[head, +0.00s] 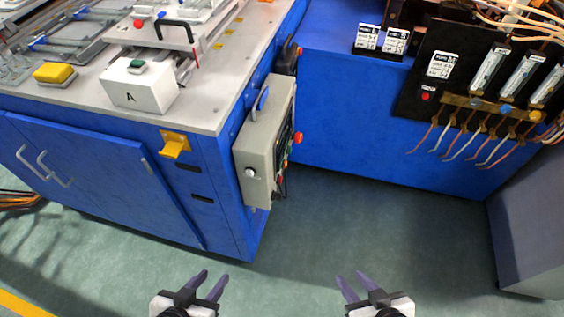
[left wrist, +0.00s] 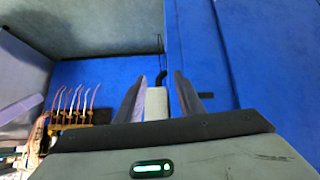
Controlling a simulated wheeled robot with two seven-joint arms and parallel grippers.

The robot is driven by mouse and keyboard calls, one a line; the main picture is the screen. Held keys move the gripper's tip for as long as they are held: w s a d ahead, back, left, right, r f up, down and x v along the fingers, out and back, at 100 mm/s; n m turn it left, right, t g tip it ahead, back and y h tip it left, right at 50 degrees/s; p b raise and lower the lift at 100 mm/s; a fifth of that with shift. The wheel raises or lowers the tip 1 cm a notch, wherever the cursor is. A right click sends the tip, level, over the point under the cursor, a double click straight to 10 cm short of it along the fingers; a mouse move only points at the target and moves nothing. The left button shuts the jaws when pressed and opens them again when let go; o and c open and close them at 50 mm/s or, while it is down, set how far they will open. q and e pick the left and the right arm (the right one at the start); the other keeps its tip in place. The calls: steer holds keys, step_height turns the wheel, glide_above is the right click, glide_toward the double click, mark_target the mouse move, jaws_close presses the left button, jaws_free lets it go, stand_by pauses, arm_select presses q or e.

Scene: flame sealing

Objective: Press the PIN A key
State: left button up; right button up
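A white box marked "A" (head: 136,88) sits on the grey tabletop near its front edge, with a small green key (head: 136,66) on its top. My left gripper (head: 209,280) is open and empty over the floor, in front of the blue cabinet and well away from the box. In the left wrist view its fingers (left wrist: 157,95) stand apart with nothing held between them; box A is not in that view. My right gripper (head: 352,284) is open and empty over the floor, to the right of the left one.
A grey control box (head: 258,150) with a red knob juts from the side of the blue cabinet (head: 100,175). A yellow block (head: 55,73) lies left of box A. A second blue bench with a dark panel (head: 440,85) stands at the right. The floor between (head: 370,215) is clear.

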arm_select(q)
jaws_close()
steer(key=shift+s+f, duration=0.1)
stand_by(1.5)
